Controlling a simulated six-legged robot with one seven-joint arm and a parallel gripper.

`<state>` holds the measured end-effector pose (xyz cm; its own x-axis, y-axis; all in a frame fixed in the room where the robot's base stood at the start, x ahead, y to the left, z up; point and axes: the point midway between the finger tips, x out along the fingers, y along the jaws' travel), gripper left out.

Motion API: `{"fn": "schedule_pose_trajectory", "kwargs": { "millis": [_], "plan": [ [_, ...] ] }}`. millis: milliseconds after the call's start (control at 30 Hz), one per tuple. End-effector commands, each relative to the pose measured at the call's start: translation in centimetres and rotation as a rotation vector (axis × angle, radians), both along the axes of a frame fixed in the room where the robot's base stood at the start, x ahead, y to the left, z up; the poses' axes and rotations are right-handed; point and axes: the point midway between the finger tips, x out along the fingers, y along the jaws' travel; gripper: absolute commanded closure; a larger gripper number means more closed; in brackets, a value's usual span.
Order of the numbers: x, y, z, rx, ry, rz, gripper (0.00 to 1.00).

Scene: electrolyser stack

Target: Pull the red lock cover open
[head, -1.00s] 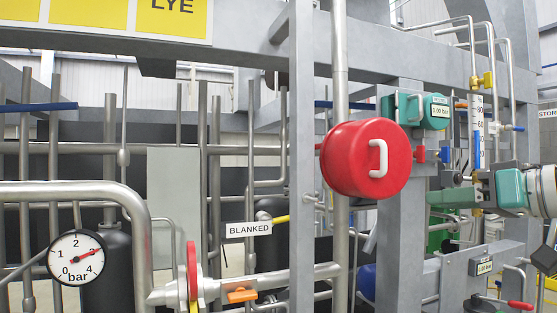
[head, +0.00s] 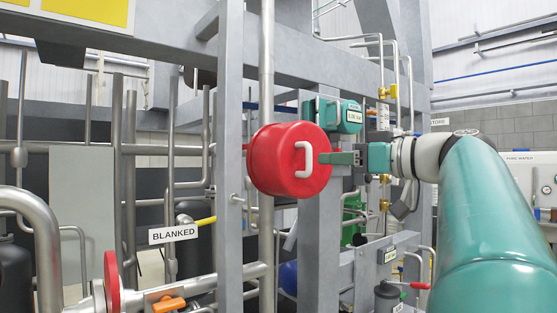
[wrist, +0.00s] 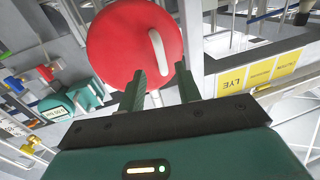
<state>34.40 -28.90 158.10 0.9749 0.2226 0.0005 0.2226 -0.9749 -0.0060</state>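The red lock cover (head: 275,178) is a round red drum on the grey frame, with a pale D-shaped handle (head: 304,160) on its face. It looks closed. My gripper (head: 324,158) is just right of the handle in the head view, fingers pointing at it. In the wrist view the red cover (wrist: 120,45) fills the top middle. The handle (wrist: 158,52) lies ahead of the gap between my two spread fingers (wrist: 160,70). The gripper is open and empty. I cannot tell whether a fingertip touches the handle.
A grey upright post (head: 229,150) and a vertical pipe (head: 266,70) stand beside the cover. A teal instrument box (head: 340,116) sits behind my gripper. A red handwheel (head: 112,283) and a "BLANKED" sign (head: 173,234) are at lower left.

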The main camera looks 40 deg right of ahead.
Motion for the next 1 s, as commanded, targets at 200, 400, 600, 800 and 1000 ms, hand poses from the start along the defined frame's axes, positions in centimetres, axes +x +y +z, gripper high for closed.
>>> {"fn": "schedule_pose_trajectory", "kwargs": {
  "millis": [200,400,600,800,1000],
  "plan": [
    [3.7,1.0,0.0,0.000,0.001,0.001,0.66],
    [5.1,1.5,0.0,-0.001,0.000,0.001,0.66],
    [5.1,1.5,0.0,-0.001,0.000,0.000,0.66],
    [5.1,1.5,0.0,0.000,0.001,0.000,0.98],
    [5.1,1.5,0.0,0.000,0.001,0.000,1.00]
  ]
}}
